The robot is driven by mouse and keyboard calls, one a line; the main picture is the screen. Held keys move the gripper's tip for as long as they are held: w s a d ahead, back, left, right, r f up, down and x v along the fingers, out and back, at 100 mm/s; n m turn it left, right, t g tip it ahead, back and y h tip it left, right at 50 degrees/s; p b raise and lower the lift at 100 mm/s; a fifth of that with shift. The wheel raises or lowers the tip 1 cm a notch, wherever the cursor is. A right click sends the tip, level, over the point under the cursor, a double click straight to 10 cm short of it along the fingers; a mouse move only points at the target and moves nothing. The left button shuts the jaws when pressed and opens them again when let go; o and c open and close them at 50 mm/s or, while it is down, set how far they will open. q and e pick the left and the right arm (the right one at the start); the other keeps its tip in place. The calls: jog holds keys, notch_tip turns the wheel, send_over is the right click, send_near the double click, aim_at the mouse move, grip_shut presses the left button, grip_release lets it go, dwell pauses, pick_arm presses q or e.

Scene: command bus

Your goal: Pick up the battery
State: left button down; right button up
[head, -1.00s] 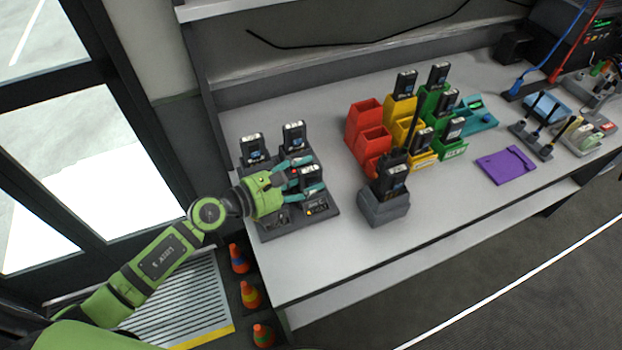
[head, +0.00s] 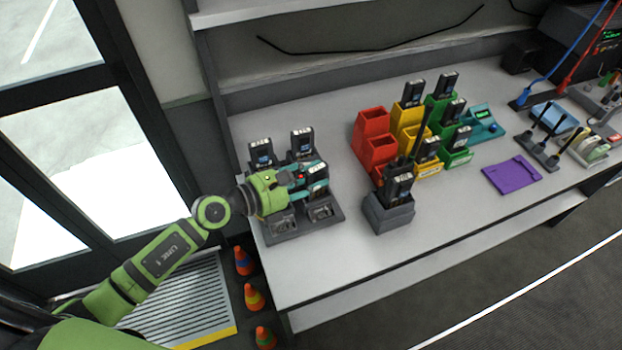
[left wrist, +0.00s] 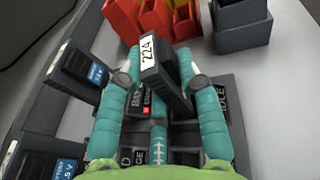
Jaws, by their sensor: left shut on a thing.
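My left gripper (head: 318,180) is shut on a dark battery (head: 317,170) with a white label on its top end. In the left wrist view the battery (left wrist: 152,62) reads "224" and sits between the two teal fingers (left wrist: 155,85). It is above the black charger base (head: 335,222); whether its lower end is clear of the slot is hard to tell. Two more batteries stand at the back of the charger, one at left (head: 260,153) and one at right (head: 302,142). My right gripper is not in view.
A grey holder (head: 388,214) with a black radio stands right of the charger. Red (head: 372,150), yellow and green bins, several holding dark packs, stand behind it. A purple tray (head: 512,175) lies farther right. The table's front middle is clear.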

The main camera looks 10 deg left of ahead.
pick_arm(q)
notch_tip(320, 180, up, 3)
jog(key=shift+w+f+p, duration=0.1)
jog(key=shift+f+p, duration=0.1)
jog(key=shift+p, duration=0.15)
jog(key=w+d+r, duration=0.2)
jog(key=d+r, duration=0.1)
jog(key=d, duration=0.2)
jog(key=w+d+r+p, duration=0.1)
jog(key=w+d+r, duration=0.1)
jog(key=d, duration=0.3)
jog(key=shift+w+d+r, duration=0.3)
jog(key=shift+w+r, duration=0.05)
jog(key=shift+r, duration=0.3)
jog(key=shift+a+f, duration=0.1)
